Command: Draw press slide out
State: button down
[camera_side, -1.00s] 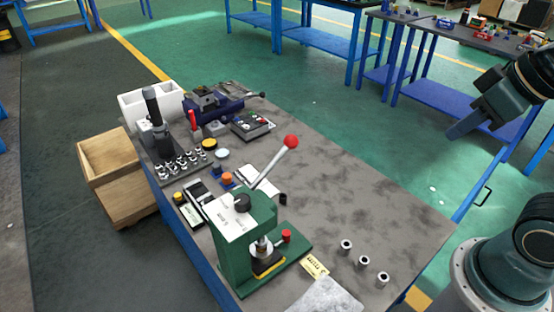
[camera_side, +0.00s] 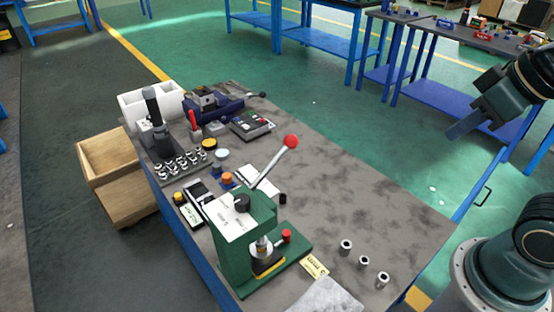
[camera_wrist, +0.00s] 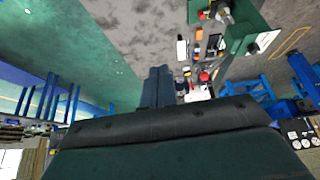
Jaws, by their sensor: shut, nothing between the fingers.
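A green arbor press (camera_side: 246,245) stands on the near part of the grey bench, with a red-knobbed lever (camera_side: 272,163) angled up to the right. At its foot is a slide (camera_side: 268,264) with a yellow and black edge, and a red knob (camera_side: 286,235) stands beside it. The press also shows upside down at the top of the wrist view (camera_wrist: 246,25). My gripper (camera_side: 464,128) is shut and empty, held in the air right of the bench, well apart from the press. Its fingers (camera_wrist: 157,86) show together in the wrist view.
Several metal bushings (camera_side: 364,261) stand on the bench right of the press, near a yellow tag (camera_side: 314,266) and a pale plate (camera_side: 326,296). A blue vise (camera_side: 212,103), a rack of small parts (camera_side: 176,164) and a white bin (camera_side: 150,100) are at the back. The bench's right middle is clear.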

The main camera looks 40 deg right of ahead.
jog(key=c, duration=2.2)
grip_release()
jog(key=c, duration=1.4)
grip_release()
jog(key=shift+w, duration=0.1)
jog(key=shift+c, duration=0.2)
jog(key=shift+o, duration=0.7)
jog(key=shift+w+a+f+n, duration=0.1)
jog(key=shift+w+a+n, duration=0.1)
jog(key=shift+w+n, duration=0.3)
jog(key=n+g+y, duration=0.5)
jog(key=n, duration=1)
send_over(287, 232)
jog(key=s+d, duration=0.1)
jog(key=d, duration=0.5)
notch_tip(287, 232, down, 23)
jog(key=shift+a, duration=0.2)
jog(key=shift+h, duration=0.3)
jog(key=shift+x, duration=6.85)
